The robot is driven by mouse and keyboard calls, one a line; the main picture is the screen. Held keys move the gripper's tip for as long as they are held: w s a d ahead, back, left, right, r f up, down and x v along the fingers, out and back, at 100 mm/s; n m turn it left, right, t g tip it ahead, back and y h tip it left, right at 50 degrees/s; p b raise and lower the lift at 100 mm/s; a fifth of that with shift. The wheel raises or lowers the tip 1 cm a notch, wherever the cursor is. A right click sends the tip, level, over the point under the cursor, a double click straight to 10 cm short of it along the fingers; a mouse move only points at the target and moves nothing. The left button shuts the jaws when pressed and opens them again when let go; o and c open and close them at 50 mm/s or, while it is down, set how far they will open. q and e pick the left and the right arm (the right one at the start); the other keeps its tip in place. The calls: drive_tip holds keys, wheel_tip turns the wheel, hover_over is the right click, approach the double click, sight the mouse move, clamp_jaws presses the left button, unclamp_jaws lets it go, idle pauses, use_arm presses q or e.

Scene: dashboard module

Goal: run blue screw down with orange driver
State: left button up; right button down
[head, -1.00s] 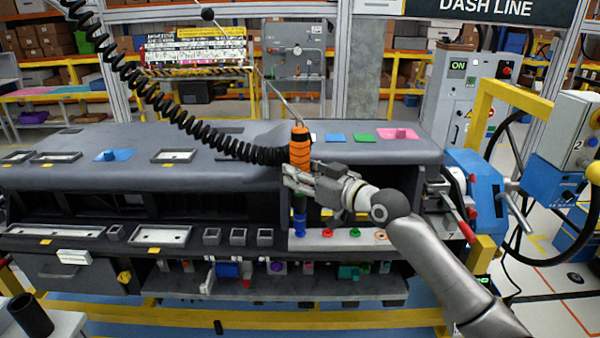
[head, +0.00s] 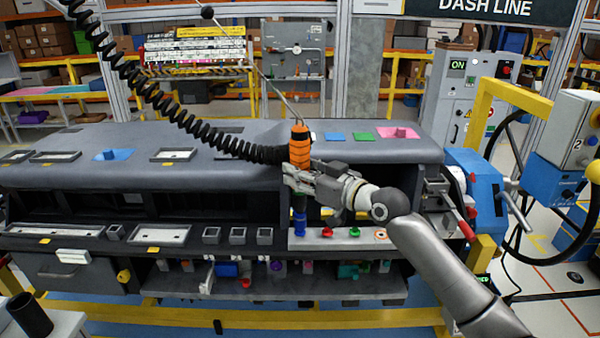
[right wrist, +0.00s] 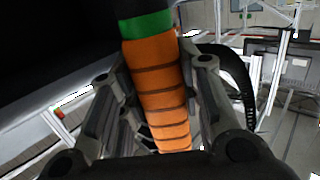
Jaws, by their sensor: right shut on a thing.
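The orange driver (head: 300,148) with black bands stands upright in my right gripper (head: 300,178), which is shut on it. A black coiled hose runs to its upper part from the upper left. In the right wrist view the orange body (right wrist: 160,85) with a green band sits between the two fingers. Below the gripper, the blue screw (head: 299,226) stands on the light panel (head: 340,238), under the driver. Whether the driver's tip touches the screw cannot be made out. My left gripper is not in view.
The dashboard top (head: 230,140) overhangs behind the driver. A blue fixture (head: 475,190) stands right of the arm. A lower shelf holds several coloured parts.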

sight(306, 160)
drive_tip(key=shift+f+b, duration=0.75)
drive_tip(key=shift+f, duration=0.15)
idle(1.4)
drive_tip(key=shift+f+b, duration=0.15)
drive_tip(key=shift+b, duration=0.3)
idle(1.1)
drive_tip(key=shift+f+b, duration=0.35)
idle(1.6)
drive_tip(key=shift+r+p, duration=0.5)
drive_tip(key=shift+r, duration=0.15)
drive_tip(key=shift+r+p, duration=1.6)
drive_tip(key=shift+r, duration=0.95)
